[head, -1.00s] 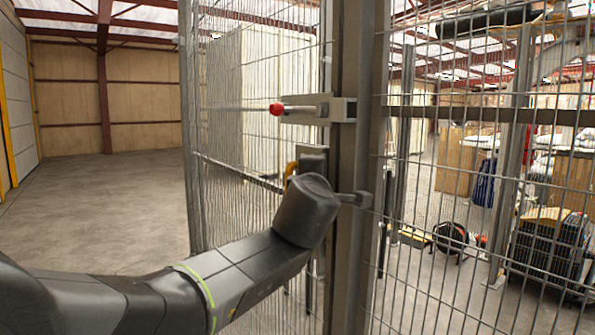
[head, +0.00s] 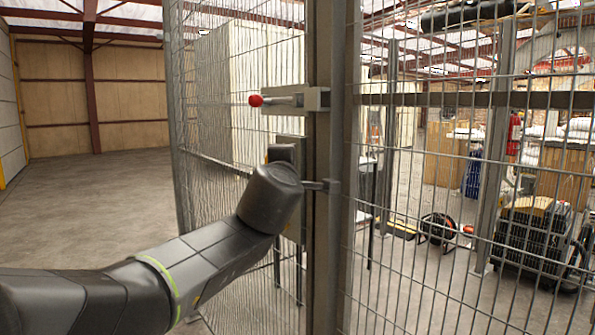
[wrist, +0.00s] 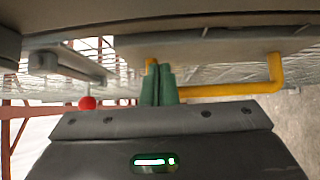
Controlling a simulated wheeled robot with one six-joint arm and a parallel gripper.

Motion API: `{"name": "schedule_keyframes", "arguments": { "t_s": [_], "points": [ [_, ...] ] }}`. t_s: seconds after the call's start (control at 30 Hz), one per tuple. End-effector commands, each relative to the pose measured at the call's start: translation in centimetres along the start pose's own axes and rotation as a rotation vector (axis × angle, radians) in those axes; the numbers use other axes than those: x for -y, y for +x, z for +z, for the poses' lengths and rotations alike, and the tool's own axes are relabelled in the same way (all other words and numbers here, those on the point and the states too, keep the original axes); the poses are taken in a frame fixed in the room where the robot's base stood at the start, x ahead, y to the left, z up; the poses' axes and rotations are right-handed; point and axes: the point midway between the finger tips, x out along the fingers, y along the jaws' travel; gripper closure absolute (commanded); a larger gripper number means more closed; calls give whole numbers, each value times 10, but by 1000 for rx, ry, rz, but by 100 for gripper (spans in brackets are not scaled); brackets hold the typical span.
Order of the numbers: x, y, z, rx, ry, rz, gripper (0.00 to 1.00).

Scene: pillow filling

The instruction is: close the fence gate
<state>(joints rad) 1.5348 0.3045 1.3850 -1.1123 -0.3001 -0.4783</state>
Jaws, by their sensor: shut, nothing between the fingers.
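The fence gate's mesh and a tall grey upright (head: 325,150) fill the middle of the head view. I cannot tell which mesh panel is the moving leaf. A grey latch (head: 305,98) with a red knob (head: 255,100) sits on the upright; the red knob also shows in the wrist view (wrist: 87,103). A yellow bar handle (wrist: 275,75) runs right of the fingers in the wrist view. My gripper (wrist: 160,85) has green fingers, shut and empty, beside the handle's left part; contact is unclear. In the head view, my wrist hides the fingers and handle.
A mesh panel (head: 235,160) stretches away on the left, with open concrete floor (head: 90,210) beyond it. Behind the right mesh (head: 400,240) stand cardboard boxes (head: 455,155), a cable reel (head: 437,228) and a dark ribbed machine (head: 535,238).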

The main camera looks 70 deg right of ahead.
Motion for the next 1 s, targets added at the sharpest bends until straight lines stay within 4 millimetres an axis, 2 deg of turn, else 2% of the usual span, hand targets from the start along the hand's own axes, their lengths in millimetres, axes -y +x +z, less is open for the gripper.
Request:
{"name": "schedule_keyframes", "arguments": {
  "t_s": [0.03,0.3,0.5,0.7,1.0],
  "points": [
    [-1,-1,-13,-13,-2,5,100],
    [-6,-52,16,-8,-2,4,100],
    [-6,-79,30,-11,-3,4,100],
    [-4,-89,34,-14,-3,4,100],
    [-4,-89,34,-16,-3,4,100]
  ]
}}
